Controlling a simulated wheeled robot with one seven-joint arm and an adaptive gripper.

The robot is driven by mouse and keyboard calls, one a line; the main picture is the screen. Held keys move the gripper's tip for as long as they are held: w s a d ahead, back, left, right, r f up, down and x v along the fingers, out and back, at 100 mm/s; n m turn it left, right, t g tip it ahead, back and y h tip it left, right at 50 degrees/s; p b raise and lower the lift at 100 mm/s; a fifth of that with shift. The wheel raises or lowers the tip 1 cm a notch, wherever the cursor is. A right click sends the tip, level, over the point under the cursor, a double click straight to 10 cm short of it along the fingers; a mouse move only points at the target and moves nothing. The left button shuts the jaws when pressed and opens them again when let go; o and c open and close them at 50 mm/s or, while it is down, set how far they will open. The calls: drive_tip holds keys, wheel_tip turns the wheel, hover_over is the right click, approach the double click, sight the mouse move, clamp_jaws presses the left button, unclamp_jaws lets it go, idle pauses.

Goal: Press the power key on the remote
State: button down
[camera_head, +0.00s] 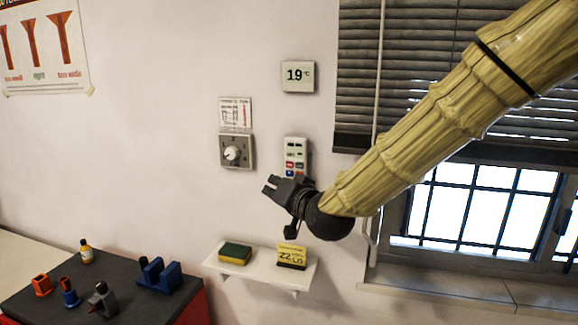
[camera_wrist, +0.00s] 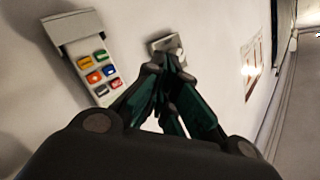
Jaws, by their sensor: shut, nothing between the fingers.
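The remote (camera_head: 295,157) is a pale upright unit on the wall, with its lower part hidden behind my gripper in the head view. In the wrist view the remote (camera_wrist: 92,65) lies to the left, tilted, with several coloured keys: orange, green, blue, red and others. I cannot tell which one is the power key. My gripper (camera_head: 270,185) is in front of the wall, just below and left of the remote's visible part. Its dark green fingers (camera_wrist: 168,62) are shut and empty, and appear to the right of the remote in the wrist view.
A dial box (camera_head: 236,152) is on the wall left of the remote, and a display reading 19 °C (camera_head: 299,77) is above. A window with blinds is at the right.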

sight(289, 165)
drive_tip(key=w+d, duration=0.2)
drive_tip(key=w, duration=0.6)
drive_tip(key=shift+w+d+p, duration=0.2)
drive_tip(key=shift+d+p, duration=0.15)
drive_tip(key=shift+p, duration=0.1)
drive_tip(key=shift+w, duration=0.2)
idle(1.4)
drive_tip(key=shift+w+d, duration=0.15)
drive_tip(key=shift+w, duration=0.05)
drive_tip(key=shift+w+d, duration=0.15)
drive_tip(key=shift+w, duration=0.35)
idle(1.1)
drive_tip(key=shift+s, duration=0.1)
drive_tip(key=shift+s+a+b, duration=0.3)
drive_tip(key=shift+s+b, duration=0.1)
drive_tip(key=shift+s, duration=0.45)
